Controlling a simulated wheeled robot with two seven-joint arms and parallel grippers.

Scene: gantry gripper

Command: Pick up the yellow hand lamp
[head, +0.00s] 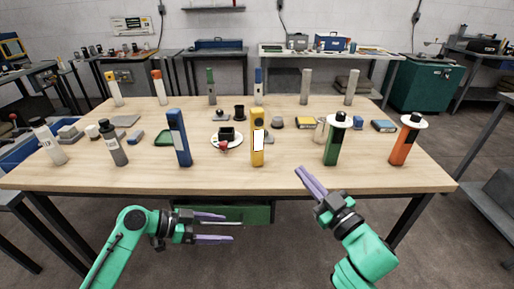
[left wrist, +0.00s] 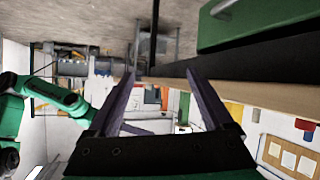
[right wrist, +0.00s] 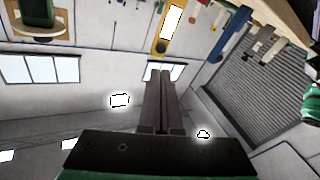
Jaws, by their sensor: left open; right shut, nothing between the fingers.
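The yellow hand lamp (head: 258,150) stands upright near the front middle of the table, with a white panel on its face. It also shows in the right wrist view (right wrist: 171,24), at the top. My left gripper (head: 230,227) is open and empty, in front of the table and below its top, to the lower left of the lamp. Its spread fingers show in the left wrist view (left wrist: 160,80). My right gripper (head: 300,172) is shut and empty at the table's front edge, right of the lamp. Its fingers lie together in the right wrist view (right wrist: 164,74).
On the wooden table (head: 300,182), a blue lamp (head: 178,140) stands left of the yellow one. A white plate with a black cup (head: 227,135) lies between them. Green (head: 333,145) and orange (head: 403,145) lamps under white discs stand to the right. A green drawer (head: 250,214) hangs below.

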